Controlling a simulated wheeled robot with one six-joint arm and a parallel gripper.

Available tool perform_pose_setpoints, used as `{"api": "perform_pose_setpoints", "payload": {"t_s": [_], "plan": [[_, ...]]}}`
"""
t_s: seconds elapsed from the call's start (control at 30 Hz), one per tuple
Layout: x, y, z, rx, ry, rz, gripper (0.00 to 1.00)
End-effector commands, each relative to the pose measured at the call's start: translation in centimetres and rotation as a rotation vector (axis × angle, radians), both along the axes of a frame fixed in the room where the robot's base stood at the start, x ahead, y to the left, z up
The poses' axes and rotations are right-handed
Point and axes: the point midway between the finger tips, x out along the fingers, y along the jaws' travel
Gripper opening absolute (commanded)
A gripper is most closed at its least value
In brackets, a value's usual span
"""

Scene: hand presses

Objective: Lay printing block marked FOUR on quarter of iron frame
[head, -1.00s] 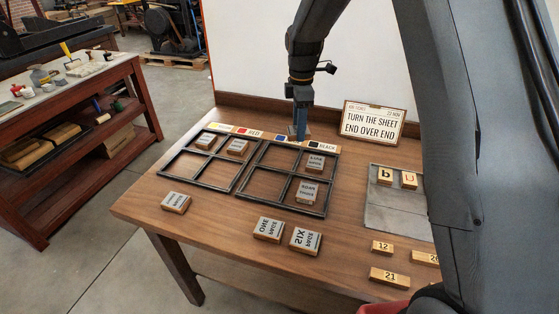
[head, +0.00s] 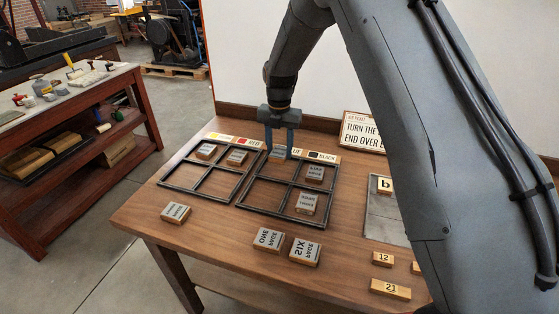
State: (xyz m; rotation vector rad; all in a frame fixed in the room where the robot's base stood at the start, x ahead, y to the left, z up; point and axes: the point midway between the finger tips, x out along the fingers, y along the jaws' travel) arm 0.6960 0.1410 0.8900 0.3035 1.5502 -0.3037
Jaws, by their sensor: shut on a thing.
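My gripper (head: 280,143) is shut on a grey-faced printing block (head: 278,154), its fingers on either side. The held block is at the far-left quarter of the right iron frame (head: 264,216); I cannot tell if it touches the table, and its marking is not readable. Two blocks lie in the right-hand quarters of that frame, one far (head: 315,173) and one near (head: 307,204). The near-left quarter is bare. The left iron frame (head: 181,190) has blocks in its far-left (head: 206,151) and far-right (head: 237,157) quarters; its near quarters are bare.
Loose blocks lie in front of the frames: one at the left (head: 175,212), ONE (head: 268,239) and SIX (head: 305,251). Colour strips (head: 320,156) run behind the frames. A sign (head: 360,132) stands behind. A grey tray (head: 385,219) and number block 21 (head: 390,289) are at right, partly hidden by my arm.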

Motion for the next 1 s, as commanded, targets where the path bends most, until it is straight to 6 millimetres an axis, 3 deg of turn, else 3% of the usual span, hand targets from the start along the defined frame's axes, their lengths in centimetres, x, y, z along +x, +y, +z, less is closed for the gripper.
{"api": "perform_pose_setpoints", "payload": {"t_s": [0.47,0.83,0.87,0.97,1.0], "plan": [[0.0,0.0,-4.8,0.0,0.0,-0.002,0.19],[0.0,0.0,-5.4,0.001,-0.001,-0.002,0.19],[0.0,0.0,-5.4,0.0,-0.001,-0.002,0.45],[0.0,0.0,-5.3,0.0,-0.001,-0.002,0.62],[0.0,0.0,-5.3,0.0,-0.001,-0.002,0.62]]}}
